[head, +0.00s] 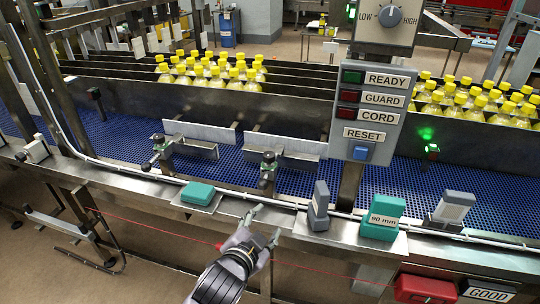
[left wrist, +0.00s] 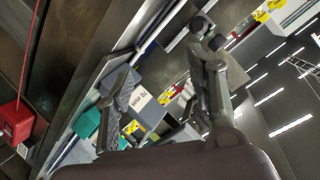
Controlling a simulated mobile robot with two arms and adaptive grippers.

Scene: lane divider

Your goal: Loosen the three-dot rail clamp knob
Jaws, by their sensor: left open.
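Two dark rail clamps with knobs show in the head view, a left one (head: 161,150) and a middle one (head: 267,171), each beside a metal guide rail over the blue belt. Their dot marks are too small to read, so I cannot tell which is the three-dot one. My left gripper (head: 265,224) is open and empty, over the front ledge and below the middle clamp, apart from it. My right gripper is not in view.
On the ledge are a teal block (head: 198,193), a grey upright block (head: 319,206), a teal 90 mm block (head: 382,218) and another grey block (head: 454,207). A panel (head: 368,110) hangs above. Yellow-capped bottles (head: 212,72) stand behind. A red box (head: 425,288) is front right.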

